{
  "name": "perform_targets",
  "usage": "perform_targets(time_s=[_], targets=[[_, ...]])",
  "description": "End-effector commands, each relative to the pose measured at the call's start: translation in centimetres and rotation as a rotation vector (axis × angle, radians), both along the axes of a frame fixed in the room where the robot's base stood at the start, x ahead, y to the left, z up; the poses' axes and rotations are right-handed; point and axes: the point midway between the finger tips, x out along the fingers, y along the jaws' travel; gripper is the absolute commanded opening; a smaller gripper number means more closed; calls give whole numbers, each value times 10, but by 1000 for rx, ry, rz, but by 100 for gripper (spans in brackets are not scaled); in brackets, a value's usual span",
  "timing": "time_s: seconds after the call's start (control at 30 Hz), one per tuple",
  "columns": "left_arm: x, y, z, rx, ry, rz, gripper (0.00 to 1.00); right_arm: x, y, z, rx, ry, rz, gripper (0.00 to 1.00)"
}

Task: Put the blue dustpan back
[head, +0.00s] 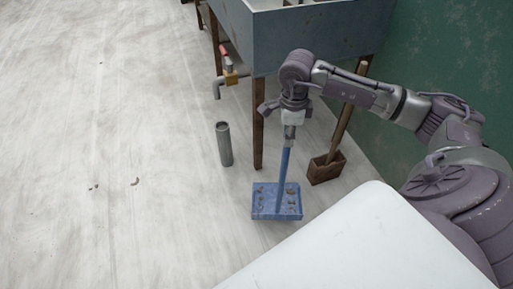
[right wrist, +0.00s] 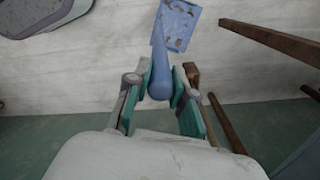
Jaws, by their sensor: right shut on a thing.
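The blue dustpan (head: 264,206) has a flat pan and a long upright blue handle, with several brown clay trimmings in the pan. In the head view the pan is at or just above the floor; I cannot tell if it touches. My right gripper (head: 289,128) is shut on the top of the handle. In the right wrist view the gripper (right wrist: 162,95) has its teal finger pads on both sides of the handle, and the pan (right wrist: 176,22) shows beyond. My left gripper is not in view.
A brown wooden box (head: 326,170) with a wooden handle standing in it is right of the dustpan. A grey cylinder (head: 224,145) stands left, near a leg of the grey sink (head: 300,38). A few trimmings (head: 135,182) lie on the open floor at left. A green wall (head: 440,50) is behind.

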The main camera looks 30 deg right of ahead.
Motion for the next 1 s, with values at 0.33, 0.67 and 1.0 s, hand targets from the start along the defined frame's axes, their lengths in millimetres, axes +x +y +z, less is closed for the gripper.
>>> perform_targets(time_s=[0.33, 0.67, 1.0], targets=[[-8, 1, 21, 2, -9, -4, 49, 41, 14, -26, 7, -5, -20, 0], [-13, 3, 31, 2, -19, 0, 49, 100, 32, -64, 4, -3, -19, 0], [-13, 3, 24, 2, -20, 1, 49, 110, 35, -87, 2, -1, -18, 0]])
